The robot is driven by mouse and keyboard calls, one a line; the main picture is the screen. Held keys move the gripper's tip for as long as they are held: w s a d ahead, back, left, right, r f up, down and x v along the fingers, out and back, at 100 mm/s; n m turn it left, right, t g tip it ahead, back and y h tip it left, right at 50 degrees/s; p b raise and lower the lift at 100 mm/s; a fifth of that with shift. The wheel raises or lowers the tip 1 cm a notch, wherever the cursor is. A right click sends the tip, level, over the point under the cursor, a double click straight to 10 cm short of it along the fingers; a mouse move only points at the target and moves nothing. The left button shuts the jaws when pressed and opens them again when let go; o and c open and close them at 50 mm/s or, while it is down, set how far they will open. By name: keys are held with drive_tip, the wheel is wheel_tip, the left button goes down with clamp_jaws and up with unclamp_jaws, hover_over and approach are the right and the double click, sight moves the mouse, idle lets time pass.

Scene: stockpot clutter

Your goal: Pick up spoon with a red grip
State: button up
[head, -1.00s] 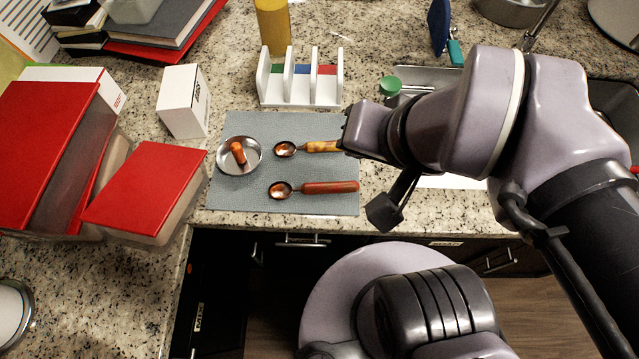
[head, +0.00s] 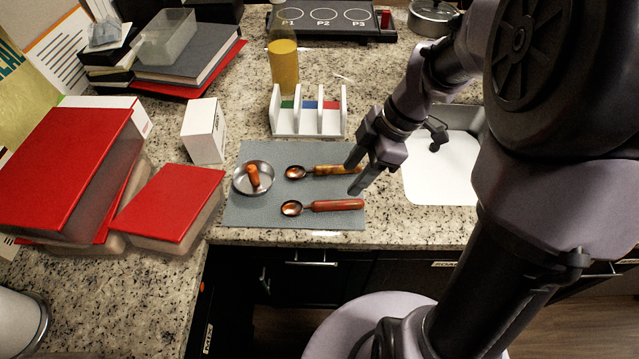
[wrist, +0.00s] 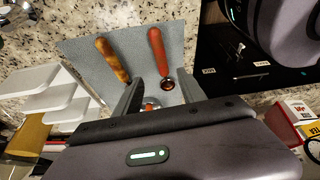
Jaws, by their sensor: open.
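The spoon with a red grip (head: 335,205) lies flat on the grey mat (head: 240,210), bowl to the left. A second spoon with a mottled orange-brown grip (head: 335,170) lies behind it. My gripper (head: 354,178) is open and empty near the right handle ends of both spoons. The wrist view shows the red grip (wrist: 155,48) and the orange-brown grip (wrist: 112,60) beyond the open fingers (wrist: 153,98). The orange-brown spoon's bowl is hidden there behind the gripper.
A metal dish (head: 250,187) holding a small orange-brown piece sits left of the spoons. A white rack (head: 305,125) stands behind the mat, and a white box (head: 204,130) and red books (head: 168,205) stand left. A white-bottomed basin (head: 440,175) lies right.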

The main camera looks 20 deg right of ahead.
sight(330, 203)
drive_tip(key=b+x, duration=0.1)
drive_tip(key=x, duration=0.4)
drive_tip(key=b+x, duration=0.1)
drive_tip(key=x, duration=0.1)
drive_tip(key=b+x, duration=0.2)
drive_tip(key=x, duration=0.1)
drive_tip(key=shift+s+a+f, duration=0.1)
drive_tip(key=shift+s+a, duration=0.05)
drive_tip(key=shift+a, duration=0.25)
clamp_jaws()
